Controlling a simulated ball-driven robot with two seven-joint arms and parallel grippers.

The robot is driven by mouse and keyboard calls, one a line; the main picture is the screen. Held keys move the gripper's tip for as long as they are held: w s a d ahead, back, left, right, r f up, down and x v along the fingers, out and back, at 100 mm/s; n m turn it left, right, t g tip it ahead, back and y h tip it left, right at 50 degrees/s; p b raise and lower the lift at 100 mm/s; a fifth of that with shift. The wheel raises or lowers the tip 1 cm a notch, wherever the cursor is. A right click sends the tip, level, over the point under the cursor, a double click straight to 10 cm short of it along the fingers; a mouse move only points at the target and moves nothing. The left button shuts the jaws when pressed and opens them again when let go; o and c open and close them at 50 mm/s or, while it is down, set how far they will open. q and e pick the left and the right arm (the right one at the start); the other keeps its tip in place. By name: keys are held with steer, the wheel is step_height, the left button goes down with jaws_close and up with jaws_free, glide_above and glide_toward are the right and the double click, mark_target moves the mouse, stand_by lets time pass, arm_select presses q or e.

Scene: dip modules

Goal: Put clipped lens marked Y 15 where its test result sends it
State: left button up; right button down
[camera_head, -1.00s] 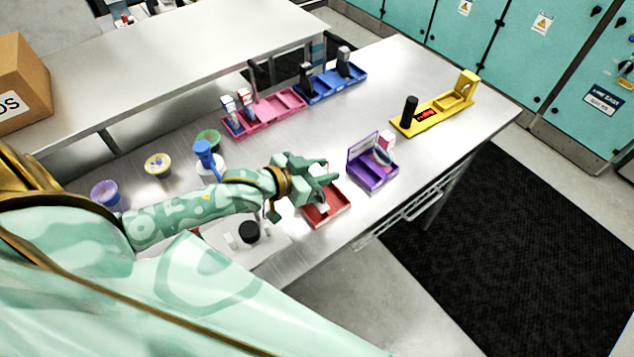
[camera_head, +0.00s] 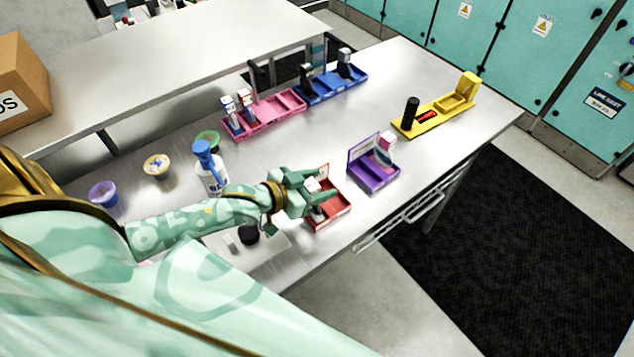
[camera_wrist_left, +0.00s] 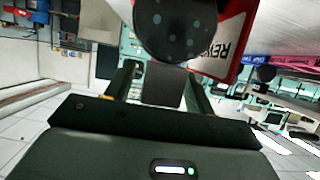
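My left gripper (camera_head: 318,188) is at the red tray (camera_head: 340,214), its fingers spread apart around a small pale thing. In the left wrist view, a dark, dotted round lens (camera_wrist_left: 178,25) with a grey clip (camera_wrist_left: 165,85) stands between the fingers (camera_wrist_left: 163,82), with narrow gaps beside the clip. It appears to be in or just over the red tray, whose lettered wall (camera_wrist_left: 222,42) is beside it. Exact contact with the tray floor is hidden. No Y 15 mark is readable. My right gripper is not in view.
A purple tray (camera_head: 376,184) holding a clipped piece (camera_head: 385,148) stands just right. Pink (camera_head: 265,120) and blue (camera_head: 325,88) trays are behind; a yellow fixture (camera_head: 440,115) is farther right. A blue-topped bottle (camera_head: 211,172) and several small tubs stand left. The table's front edge is close.

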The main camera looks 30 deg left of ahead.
arm_select(q)
steer(key=shift+s+r, duration=0.15)
steer(key=shift+r, duration=0.05)
steer(key=p+v, duration=0.1)
steer(key=v, duration=1)
steer(key=shift+s+a+p, duration=0.25)
steer(key=shift+s+p, duration=0.1)
steer(key=shift+p, duration=0.05)
steer(key=shift+r, duration=0.1)
